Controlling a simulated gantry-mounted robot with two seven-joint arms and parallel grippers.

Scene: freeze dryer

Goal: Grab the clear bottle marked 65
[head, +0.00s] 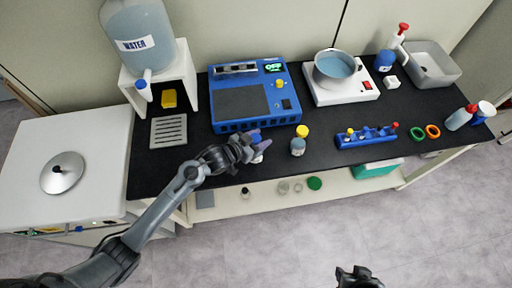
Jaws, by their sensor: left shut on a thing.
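My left gripper (259,142) is over the front of the black bench, in front of the blue machine. Its purple-tipped fingers are shut on a small pale, clear-looking thing (258,157), mostly hidden by the fingers. I cannot read any mark on it. A small bottle with a yellow cap (298,145) stands upright on the bench, just right of the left gripper and apart from it. Its mark is too small to read. My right gripper (358,274) is low in the view, over the floor, and its fingers cannot be made out.
The blue machine (285,105) stands behind the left gripper. A blue rack (366,137) is right of the bottle, with green and orange rings (432,131) beyond. A hotplate (361,92) carries a pan. A slotted tray (168,131) lies left. Bare bench shows around the bottle.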

